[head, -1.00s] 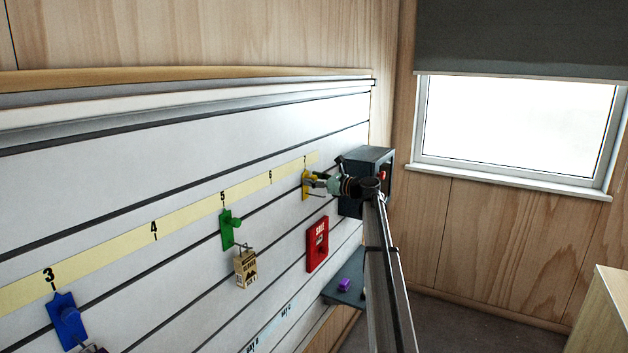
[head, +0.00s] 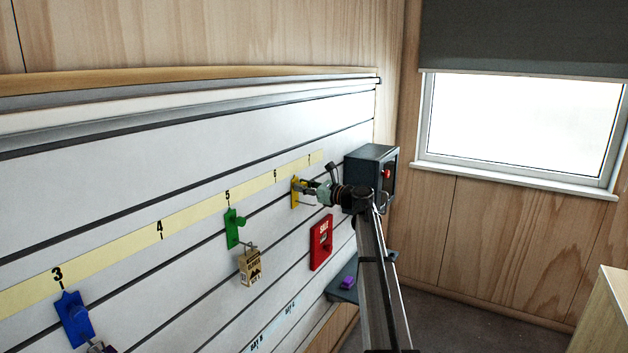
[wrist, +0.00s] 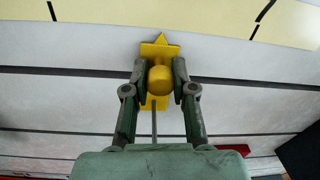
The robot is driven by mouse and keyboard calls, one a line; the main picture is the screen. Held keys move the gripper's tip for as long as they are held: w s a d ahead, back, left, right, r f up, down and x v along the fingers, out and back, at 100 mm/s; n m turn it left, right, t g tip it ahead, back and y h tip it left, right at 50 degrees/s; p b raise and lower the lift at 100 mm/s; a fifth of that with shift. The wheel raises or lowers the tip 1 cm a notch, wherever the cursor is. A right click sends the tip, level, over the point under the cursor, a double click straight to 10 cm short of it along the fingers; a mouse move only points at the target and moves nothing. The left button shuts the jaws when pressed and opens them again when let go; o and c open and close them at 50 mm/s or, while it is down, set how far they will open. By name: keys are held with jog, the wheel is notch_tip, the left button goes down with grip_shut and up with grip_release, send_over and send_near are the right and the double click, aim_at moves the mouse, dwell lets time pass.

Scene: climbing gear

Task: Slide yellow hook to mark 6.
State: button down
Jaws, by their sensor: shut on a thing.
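The yellow hook (head: 295,195) sits in a slot of the white slatwall, just below the pale yellow number strip (head: 190,213). In the head view it stands between mark 6 (head: 275,175) and mark 7 (head: 309,159). In the wrist view the hook's pointed plate (wrist: 160,48) points up, roughly midway between two black ticks on the strip. My gripper (wrist: 160,78) is shut on the hook's round knob, one finger on each side. The numbers are out of the wrist view. In the head view my gripper (head: 304,188) partly covers the hook.
A green hook (head: 232,228) is under mark 5 with a tan tag (head: 249,267) hanging from it. A blue hook (head: 74,318) is under mark 3. A red sale sign (head: 321,242) hangs below my gripper. A dark box (head: 370,165) stands at the wall's right end.

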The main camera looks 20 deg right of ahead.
jog(key=s+a, duration=0.4)
jog(key=a, duration=0.1)
jog(key=s+a+p, duration=0.1)
jog(key=s+a, duration=0.1)
jog(key=a, duration=0.1)
jog(key=shift+a, duration=0.15)
jog(key=c, duration=0.9)
grip_release()
jog(key=shift+c, duration=0.2)
jog(key=shift+s, duration=0.1)
send_near(276, 194)
jog(key=v, duration=0.6)
